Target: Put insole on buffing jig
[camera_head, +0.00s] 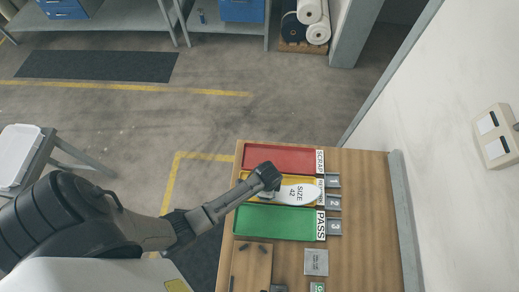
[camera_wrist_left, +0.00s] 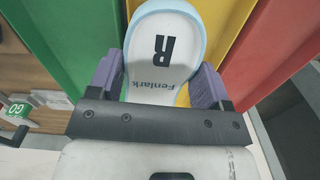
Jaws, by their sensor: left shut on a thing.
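A white insole (camera_head: 297,194) marked "SIZE 42" is over the yellow tray (camera_head: 258,201) in the head view. In the left wrist view the insole (camera_wrist_left: 162,48) has a pale blue edge, a black "R" and the word "Fenlark". My left gripper (camera_head: 270,195) is shut on one end of it, with purple fingers on both sides in the wrist view (camera_wrist_left: 158,82). I cannot tell whether the insole touches the tray. A brown board (camera_head: 250,268) with dark pegs lies at the bench front; I cannot tell if it is the buffing jig. My right gripper is out of view.
A red tray (camera_head: 280,157) marked SCRAP and a green tray (camera_head: 275,223) marked PASS flank the yellow one. Grey numbered blocks (camera_head: 333,203) stand to their right. A grey plate (camera_head: 316,262) lies nearer the front. Bare wood (camera_head: 370,220) is clear at the right.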

